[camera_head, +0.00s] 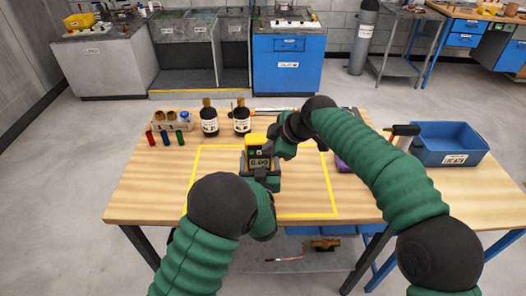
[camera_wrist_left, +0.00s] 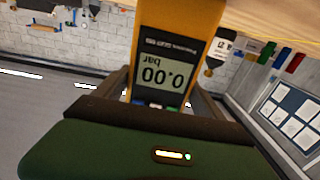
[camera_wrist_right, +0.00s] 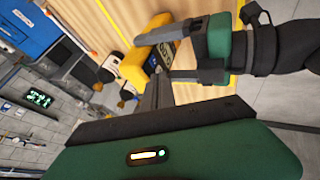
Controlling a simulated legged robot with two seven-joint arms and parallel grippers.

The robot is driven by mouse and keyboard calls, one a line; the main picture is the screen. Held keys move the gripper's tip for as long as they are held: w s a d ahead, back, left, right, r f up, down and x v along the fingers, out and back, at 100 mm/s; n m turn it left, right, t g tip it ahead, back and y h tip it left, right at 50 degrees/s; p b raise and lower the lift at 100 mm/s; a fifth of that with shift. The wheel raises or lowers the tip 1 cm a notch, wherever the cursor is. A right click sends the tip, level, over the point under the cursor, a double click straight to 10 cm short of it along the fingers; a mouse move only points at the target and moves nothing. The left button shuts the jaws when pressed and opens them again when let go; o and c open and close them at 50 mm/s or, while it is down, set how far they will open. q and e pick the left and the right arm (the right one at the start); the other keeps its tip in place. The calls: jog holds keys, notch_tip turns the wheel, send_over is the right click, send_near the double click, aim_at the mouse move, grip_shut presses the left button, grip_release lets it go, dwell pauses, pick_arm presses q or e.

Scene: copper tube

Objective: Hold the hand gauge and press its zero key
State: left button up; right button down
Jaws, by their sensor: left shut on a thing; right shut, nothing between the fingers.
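The yellow hand gauge (camera_head: 257,141) is held above the table inside the yellow outline. In the left wrist view the gauge (camera_wrist_left: 183,25) has a grey display (camera_wrist_left: 163,78) reading 0.00 bar, upside down. A row of small coloured keys (camera_wrist_left: 156,104) lies below the display, partly hidden by my gripper. My left gripper (camera_head: 260,170) is shut on the gauge, with a finger on each side. My right gripper (camera_head: 277,136) is shut and empty, just right of the gauge. In the right wrist view its fingertips (camera_wrist_right: 156,82) are close to the gauge; I cannot tell whether they touch.
Two dark bottles (camera_head: 209,122), a rack (camera_head: 172,122) and red, blue and green cylinders (camera_head: 165,138) stand at the table's back left. A blue bin (camera_head: 447,149) is at the right. A purple object (camera_head: 341,162) is partly hidden behind my right arm. The front of the outlined area is clear.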

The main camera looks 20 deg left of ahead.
jog(key=v, duration=0.3)
jog(key=shift+s+d+r, duration=0.1)
jog(key=shift+s+r, duration=0.15)
jog(key=shift+s, duration=0.1)
